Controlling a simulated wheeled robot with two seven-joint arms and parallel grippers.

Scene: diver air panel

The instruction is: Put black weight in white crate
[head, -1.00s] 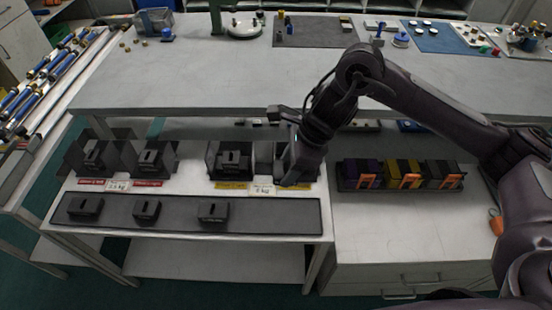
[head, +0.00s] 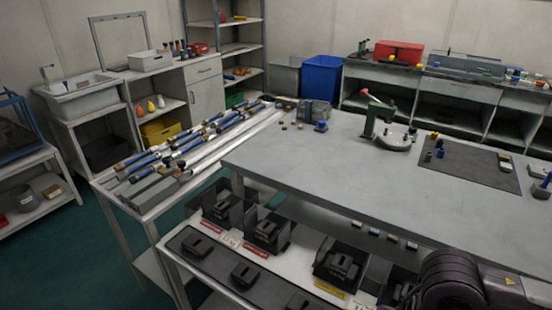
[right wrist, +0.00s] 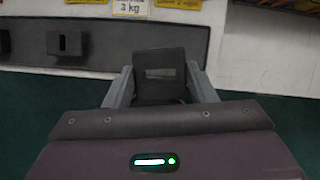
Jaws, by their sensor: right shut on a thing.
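My right gripper (right wrist: 160,92) is shut on a black weight (right wrist: 160,72), a dark block with a pale slot mark, in the right wrist view. The held weight is over green floor, just off the front edge of the weight shelf. In the head view only part of my right arm shows at the lower right; its gripper and the held weight are out of frame. A white crate (head: 151,61), open-topped and small, stands on the far-left counter beside the sink. My left gripper is not in view.
The weight shelf carries a black mat (head: 215,270) with several black weights, and black holders (head: 268,230) behind it. A side table with blue-handled tubes (head: 185,145) stands between the shelf and the far counter. Green floor (head: 60,235) is clear at left.

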